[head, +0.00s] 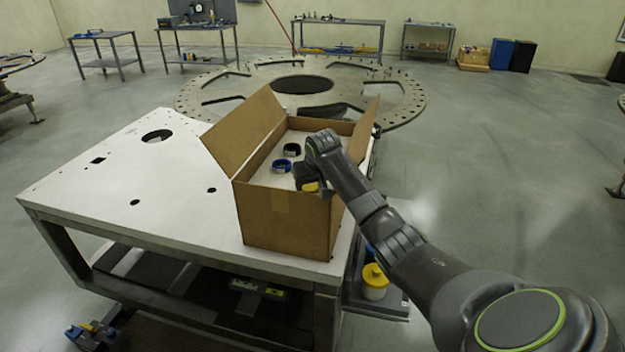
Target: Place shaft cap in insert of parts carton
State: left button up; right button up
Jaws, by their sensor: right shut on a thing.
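The parts carton (285,222) is an open cardboard box on the white table, with its flaps spread. A pale insert (268,179) lies inside it. A blue ring-like part (281,165) and a black one (292,150) sit in the insert. My right gripper (308,184) reaches into the carton at its near right, low over the insert. It is shut on a yellow part, which I take as the shaft cap (311,187). The gripper and the carton's front wall hide most of it, so I cannot tell whether it touches the insert. My left gripper is out of view.
The white table (110,180) is clear left of the carton. The raised left flap (243,130) and right flap (364,130) flank the opening. A yellow-lidded jar (374,282) stands on a lower shelf at right. A large round plate (215,92) lies behind.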

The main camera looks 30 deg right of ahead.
jog(key=shift+s, duration=0.1)
jog(key=shift+s+r, duration=0.1)
jog(key=shift+r, duration=0.05)
jog(key=shift+a+f, duration=0.1)
jog(key=shift+f, duration=0.1)
jog(key=o, duration=0.9)
jog(key=shift+f, duration=0.1)
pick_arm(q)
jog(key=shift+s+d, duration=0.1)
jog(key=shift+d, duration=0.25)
pick_arm(e)
jog(key=shift+o, duration=0.2)
